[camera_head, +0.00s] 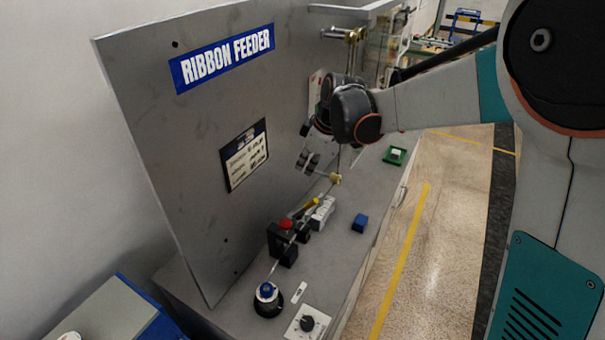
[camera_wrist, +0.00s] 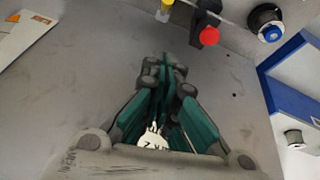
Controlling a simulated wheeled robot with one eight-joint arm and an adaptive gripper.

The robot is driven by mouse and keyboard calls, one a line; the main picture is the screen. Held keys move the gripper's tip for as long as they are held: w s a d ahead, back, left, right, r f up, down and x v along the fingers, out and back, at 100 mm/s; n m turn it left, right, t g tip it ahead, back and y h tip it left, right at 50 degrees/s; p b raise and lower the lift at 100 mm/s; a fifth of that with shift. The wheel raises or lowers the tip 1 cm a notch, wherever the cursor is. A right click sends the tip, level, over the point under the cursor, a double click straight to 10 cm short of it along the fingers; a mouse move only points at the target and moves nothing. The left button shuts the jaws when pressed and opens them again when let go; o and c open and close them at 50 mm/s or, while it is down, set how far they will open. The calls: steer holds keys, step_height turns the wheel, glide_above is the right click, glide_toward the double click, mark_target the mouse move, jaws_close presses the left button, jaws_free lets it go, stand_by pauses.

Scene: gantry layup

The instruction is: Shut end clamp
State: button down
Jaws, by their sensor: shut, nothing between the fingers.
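A black block (camera_head: 281,246) with a red knob (camera_head: 286,225) stands on the grey bench, beside a thin strip; it may be the end clamp, but I cannot tell whether it is open or shut. In the wrist view the red knob (camera_wrist: 209,36) and dark block (camera_wrist: 205,14) show at the top, beyond my fingertips. A yellow handle (camera_head: 309,205) lies next to white blocks (camera_head: 323,212). My gripper (camera_head: 306,163) is shut and empty, in front of the upright panel, above and behind the block. In the wrist view its fingertips (camera_wrist: 168,66) are together, apart from the knob.
The upright grey panel (camera_head: 200,130) bounds the left side. A blue-topped spool (camera_head: 267,292) and a black dial (camera_head: 308,323) are at the bench's near end.

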steer(key=shift+w+a+f+n, duration=0.15)
steer(key=shift+w+a+n, duration=0.2)
steer(key=shift+w, duration=0.1)
steer(key=shift+f, duration=0.1)
glide_above(305, 207)
step_height(305, 207, down, 11)
steer(key=shift+w+a+f+b, duration=0.1)
steer(key=shift+f+b, duration=0.1)
steer(key=shift+b, duration=0.25)
stand_by(0.5)
